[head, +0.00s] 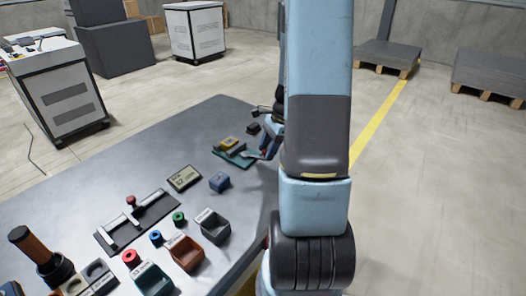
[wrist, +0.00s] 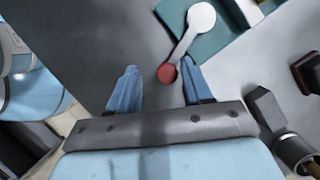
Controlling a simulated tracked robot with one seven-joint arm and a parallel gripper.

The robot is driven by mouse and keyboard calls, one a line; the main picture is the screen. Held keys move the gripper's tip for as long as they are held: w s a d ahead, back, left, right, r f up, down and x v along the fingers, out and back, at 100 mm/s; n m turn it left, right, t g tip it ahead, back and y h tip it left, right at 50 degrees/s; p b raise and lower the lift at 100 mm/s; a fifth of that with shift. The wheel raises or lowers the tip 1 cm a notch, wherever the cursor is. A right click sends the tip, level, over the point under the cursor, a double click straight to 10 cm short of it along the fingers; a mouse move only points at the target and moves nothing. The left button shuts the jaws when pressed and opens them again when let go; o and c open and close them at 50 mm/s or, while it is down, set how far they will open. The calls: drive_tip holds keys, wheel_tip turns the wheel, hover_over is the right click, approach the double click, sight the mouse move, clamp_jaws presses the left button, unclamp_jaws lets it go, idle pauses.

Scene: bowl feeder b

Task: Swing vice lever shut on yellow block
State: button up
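The vice (head: 225,157) has a teal base and stands near the table's far right edge in the head view. The yellow block (head: 230,142) sits in it, with grey parts beside it. In the wrist view I see the teal base (wrist: 222,42) and the pale lever (wrist: 185,45), which ends in a red knob (wrist: 167,73). My gripper (wrist: 158,66) is open. The knob shows between its blue fingers, close to the right one; I cannot tell whether they touch. The yellow block is not clear in the wrist view. In the head view my arm partly hides the gripper (head: 267,148).
A blue block (head: 219,181), a small display (head: 184,178) and a slide fixture (head: 137,220) are on the table (head: 130,165). Several small bins, including a dark one (head: 215,230), stand nearer. In the wrist view a dark clamp-like part (wrist: 292,147) lies right of the gripper.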

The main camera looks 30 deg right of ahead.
drive_tip(key=shift+w+d+r, duration=0.1)
drive_tip(key=shift+r, duration=0.2)
drive_tip(key=w+v, duration=0.1)
drive_tip(key=v, duration=1.2)
drive_tip(key=shift+s, duration=0.5)
drive_tip(key=shift+r, duration=0.1)
drive_tip(key=s+a+r+n+t+h, duration=0.1)
drive_tip(key=s+a+r+n+h, duration=0.1)
drive_tip(key=a+r+n, duration=0.4)
drive_tip(key=s+a+r+n+h, duration=0.1)
drive_tip(key=s+a+r+n, duration=0.3)
drive_tip(key=a, duration=0.5)
drive_tip(key=s+a+r+n+t+h, duration=0.1)
drive_tip(key=s+a+r+n+t, duration=0.2)
drive_tip(key=s+a+r+n, duration=0.2)
drive_tip(key=s+a+n, duration=0.3)
drive_tip(key=s+n, duration=0.1)
drive_tip(key=shift+s+a+r+n+t+h, duration=0.2)
drive_tip(key=shift+a+r+n+t+h, duration=0.1)
drive_tip(key=shift+a+n+t, duration=0.1)
